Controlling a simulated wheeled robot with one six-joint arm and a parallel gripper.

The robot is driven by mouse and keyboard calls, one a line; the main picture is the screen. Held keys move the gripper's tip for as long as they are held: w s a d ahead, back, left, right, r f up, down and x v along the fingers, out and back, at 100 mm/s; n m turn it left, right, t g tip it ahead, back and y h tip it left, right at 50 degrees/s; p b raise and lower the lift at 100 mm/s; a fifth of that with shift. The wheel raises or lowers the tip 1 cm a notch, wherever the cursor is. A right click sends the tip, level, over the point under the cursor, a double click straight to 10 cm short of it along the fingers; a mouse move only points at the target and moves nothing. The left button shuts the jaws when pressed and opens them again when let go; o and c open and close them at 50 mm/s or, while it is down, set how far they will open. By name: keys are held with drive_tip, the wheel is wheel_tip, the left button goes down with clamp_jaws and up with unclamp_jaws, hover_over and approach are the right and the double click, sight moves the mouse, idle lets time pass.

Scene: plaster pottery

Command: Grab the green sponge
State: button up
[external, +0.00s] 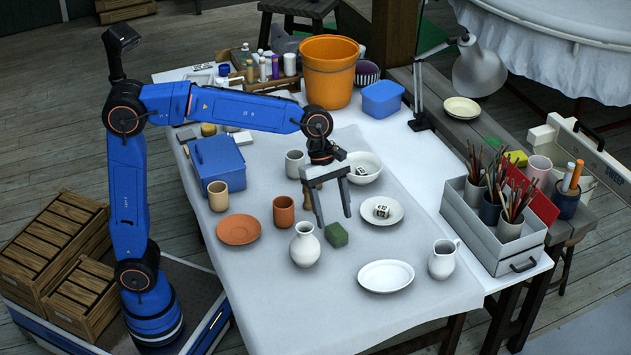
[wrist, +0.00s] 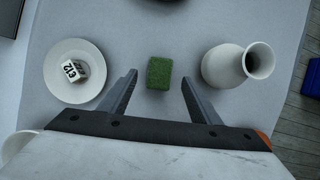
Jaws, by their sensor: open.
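The green sponge (external: 336,235) is a small block lying on the white-covered table, just right of a white vase. In the wrist view the sponge (wrist: 159,73) lies between and slightly beyond the two fingertips, with nothing touching it. My gripper (external: 334,222) is open and empty, pointing down above the table close to the sponge. The fingers also show in the wrist view (wrist: 158,82), spread wide on either side.
The white vase (external: 305,244) stands close left of the sponge. A plate (external: 394,207) with a printed cube is to its upper right. An oval white plate (external: 386,275) and a pitcher (external: 443,259) stand to the lower right. A terracotta saucer (external: 238,229) is at left.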

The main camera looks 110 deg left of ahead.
sight(336, 229)
drive_tip(key=shift+x, duration=2.75)
drive_tip(key=shift+c, duration=0.3)
drive_tip(key=c, duration=1)
